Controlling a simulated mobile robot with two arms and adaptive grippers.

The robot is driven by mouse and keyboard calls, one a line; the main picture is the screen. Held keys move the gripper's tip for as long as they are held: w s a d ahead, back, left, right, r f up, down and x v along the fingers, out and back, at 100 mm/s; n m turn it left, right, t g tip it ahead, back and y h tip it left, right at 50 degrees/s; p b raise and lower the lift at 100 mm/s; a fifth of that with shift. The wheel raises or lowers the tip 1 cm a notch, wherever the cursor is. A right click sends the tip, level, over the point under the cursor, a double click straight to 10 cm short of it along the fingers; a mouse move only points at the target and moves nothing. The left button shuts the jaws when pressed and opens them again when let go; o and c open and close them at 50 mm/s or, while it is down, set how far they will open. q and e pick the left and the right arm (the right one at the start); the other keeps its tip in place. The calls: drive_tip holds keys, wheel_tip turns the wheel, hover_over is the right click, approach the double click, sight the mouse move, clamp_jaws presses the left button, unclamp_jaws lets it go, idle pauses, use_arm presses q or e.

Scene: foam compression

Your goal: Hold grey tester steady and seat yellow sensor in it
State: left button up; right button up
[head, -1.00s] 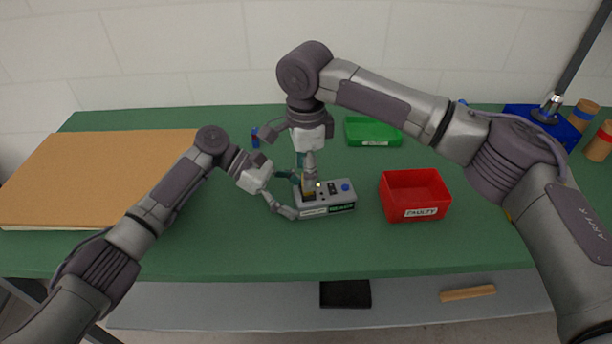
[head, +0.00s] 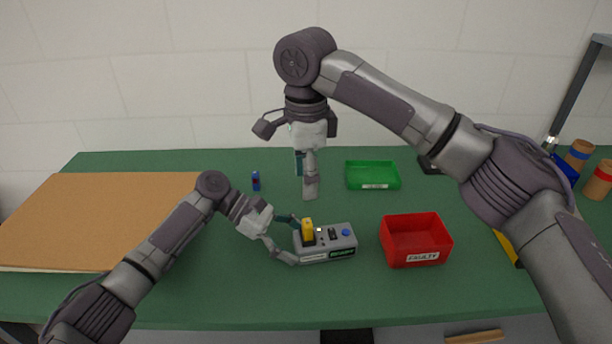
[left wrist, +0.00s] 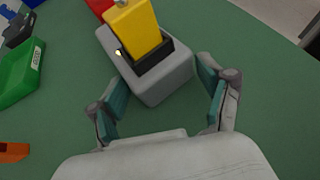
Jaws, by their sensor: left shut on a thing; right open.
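The yellow sensor (head: 308,229) stands upright in the tester's black socket; in the left wrist view the sensor (left wrist: 137,30) rises from that socket (left wrist: 155,62). How deep it sits is hidden. My left gripper (head: 284,238) is shut on the tester's left end; its fingers show on either side of the tester (left wrist: 158,85) in the left wrist view. My right gripper (head: 307,180) is open and empty, above and behind the sensor, apart from it.
A red bin (head: 415,241) marked FAULTY stands right of the tester. A green tray (head: 372,176) and a small blue object (head: 256,181) lie farther back. A brown board (head: 90,215) covers the table's left side. The table's front strip is clear.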

use_arm(q)
drive_tip(key=o, duration=0.8)
